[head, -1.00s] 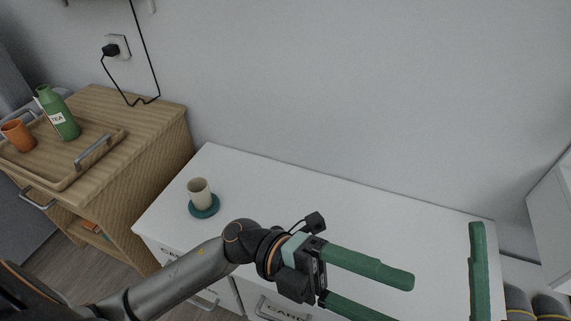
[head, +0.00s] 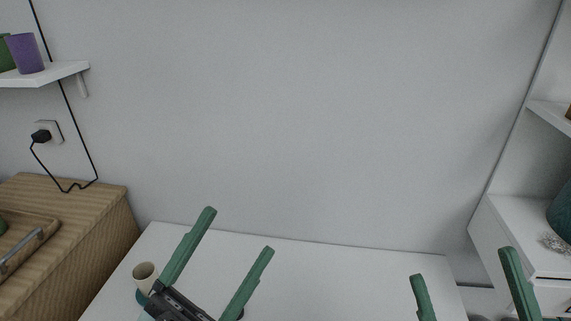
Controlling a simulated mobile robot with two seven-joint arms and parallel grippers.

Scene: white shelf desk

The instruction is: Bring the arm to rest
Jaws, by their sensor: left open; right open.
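My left gripper (head: 232,246) is in the lower left middle of the head view. Its two green fingers are spread apart and point up and to the right, with nothing between them. My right gripper (head: 465,275) shows at the lower right as two green fingers, wide apart and empty; its body is below the frame.
A wooden cabinet (head: 100,205) with a tray stands at the left, below a socket (head: 47,132) with a black cable. A wall shelf (head: 55,75) holds a purple cup (head: 25,53). White shelving (head: 515,225) stands at the right. The desk's back middle is clear.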

